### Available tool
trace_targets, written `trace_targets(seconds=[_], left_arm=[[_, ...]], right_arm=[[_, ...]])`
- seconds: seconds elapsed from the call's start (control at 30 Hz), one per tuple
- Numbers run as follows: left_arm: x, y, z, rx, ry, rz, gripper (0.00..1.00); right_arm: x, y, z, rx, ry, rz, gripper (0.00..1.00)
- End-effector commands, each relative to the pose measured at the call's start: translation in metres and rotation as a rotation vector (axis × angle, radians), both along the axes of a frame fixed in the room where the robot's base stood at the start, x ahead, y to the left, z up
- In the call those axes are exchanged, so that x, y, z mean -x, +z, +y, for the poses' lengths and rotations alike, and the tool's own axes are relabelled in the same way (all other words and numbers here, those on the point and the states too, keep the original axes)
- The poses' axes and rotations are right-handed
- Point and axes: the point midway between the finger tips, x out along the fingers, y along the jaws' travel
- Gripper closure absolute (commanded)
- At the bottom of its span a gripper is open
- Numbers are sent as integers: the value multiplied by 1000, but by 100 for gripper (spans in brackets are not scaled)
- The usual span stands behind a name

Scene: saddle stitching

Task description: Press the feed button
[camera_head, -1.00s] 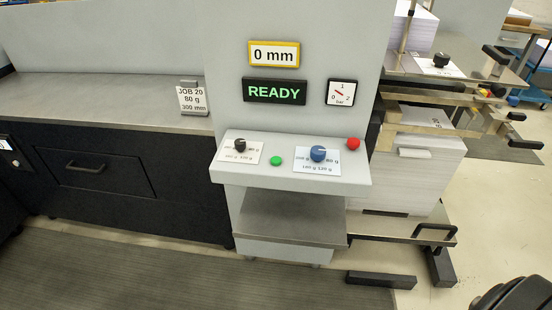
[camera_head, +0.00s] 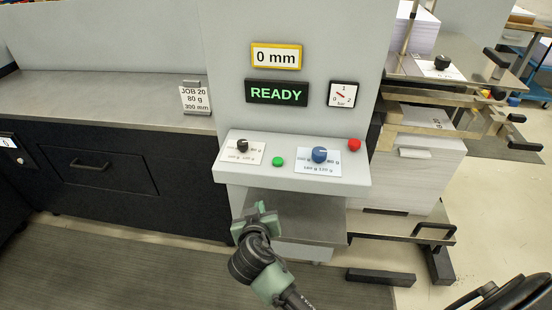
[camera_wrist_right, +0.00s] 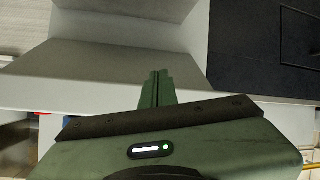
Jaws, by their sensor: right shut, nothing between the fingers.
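A green button (camera_head: 278,161) sits on the sloped grey control panel (camera_head: 300,182), between a black knob (camera_head: 242,146) and a blue knob (camera_head: 319,155). A red button (camera_head: 354,145) sits at the panel's right end. No label reading "feed" is legible. My right gripper (camera_head: 262,209) is below the panel's front edge, lower and a little left of the green button, apart from it. Its green fingers are shut and empty; they also show in the right wrist view (camera_wrist_right: 158,77). The green button is not visible in that view. My left gripper is out of view.
A grey shelf (camera_head: 310,215) juts out under the panel. A paper stack (camera_head: 425,175) stands at right. The space above the panel is clear.

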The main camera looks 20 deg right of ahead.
Motion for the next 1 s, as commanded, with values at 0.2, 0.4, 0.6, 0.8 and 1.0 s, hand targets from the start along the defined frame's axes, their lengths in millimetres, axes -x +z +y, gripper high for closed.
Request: trace_targets(seconds=[0.2, 0.4, 0.6, 0.8, 1.0], left_arm=[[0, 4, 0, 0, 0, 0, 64], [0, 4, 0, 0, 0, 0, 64], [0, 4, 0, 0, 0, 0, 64], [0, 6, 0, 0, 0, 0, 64], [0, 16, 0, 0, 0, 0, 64]], right_arm=[[5, 122, -19, -77, -169, -244, 100], [14, 155, -28, -111, -227, -318, 100], [14, 156, -28, -111, -228, -319, 100], [10, 155, -30, -108, -227, -318, 100], [-13, 151, -45, -104, -227, -318, 100]])
